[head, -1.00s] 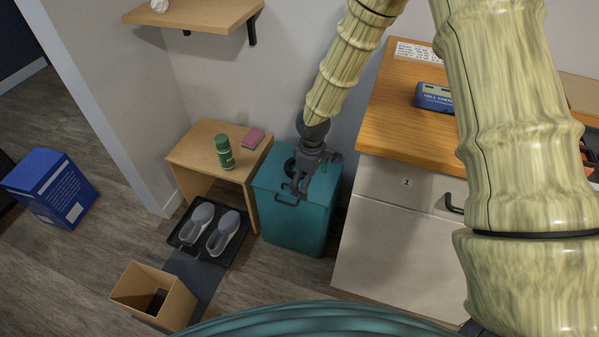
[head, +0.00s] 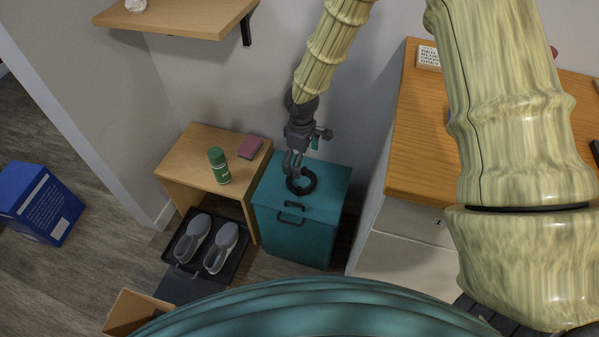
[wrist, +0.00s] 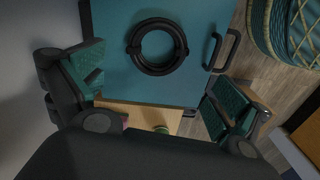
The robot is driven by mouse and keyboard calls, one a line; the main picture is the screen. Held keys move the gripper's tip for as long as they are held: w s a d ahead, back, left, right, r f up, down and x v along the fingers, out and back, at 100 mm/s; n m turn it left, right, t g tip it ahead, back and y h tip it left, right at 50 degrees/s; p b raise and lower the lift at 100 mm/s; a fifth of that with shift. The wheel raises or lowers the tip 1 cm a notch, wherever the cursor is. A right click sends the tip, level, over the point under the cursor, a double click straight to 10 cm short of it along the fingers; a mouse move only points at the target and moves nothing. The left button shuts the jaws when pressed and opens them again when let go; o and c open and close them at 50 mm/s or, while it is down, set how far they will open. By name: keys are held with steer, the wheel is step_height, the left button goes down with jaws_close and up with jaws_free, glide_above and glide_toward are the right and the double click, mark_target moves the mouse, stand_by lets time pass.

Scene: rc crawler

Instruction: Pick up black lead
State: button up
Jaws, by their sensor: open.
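The black lead is a coiled ring (head: 304,191) lying flat on the lid of a teal box (head: 325,185). In the wrist view the coil (wrist: 157,69) shows whole, with a band on its left side, on the teal lid (wrist: 110,75). My gripper (head: 293,168) is above the far left part of the coil in the head view, and its fingers partly overlap it there. In the wrist view my gripper (wrist: 150,95) has its fingers spread wide, with nothing between them. I cannot tell the exact height of the fingertips over the lid.
The box has a dark handle (head: 290,219) on its front. A wooden side table (head: 195,157) with a green bottle (head: 219,166) and a pink block (head: 250,147) stands to the left. Grey shoes (head: 222,247) sit on a tray below. A wooden-topped cabinet (head: 418,165) stands to the right.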

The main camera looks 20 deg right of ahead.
glide_above(300, 183)
steer(key=f, duration=0.5)
steer(key=shift+s+d+b, duration=0.3)
steer(key=shift+b, duration=0.05)
steer(key=shift+w+a+f+b, duration=0.1)
steer(key=shift+f+b, duration=0.1)
steer(key=shift+f, duration=0.7)
steer(key=shift+w+a+f+b, duration=0.1)
steer(key=shift+w+f+b, duration=0.05)
steer(key=shift+f, duration=0.75)
steer(key=shift+w+a+f+b, duration=0.1)
steer(key=shift+f+b, duration=0.1)
steer(key=shift+f, duration=0.7)
steer(key=c, duration=0.9)
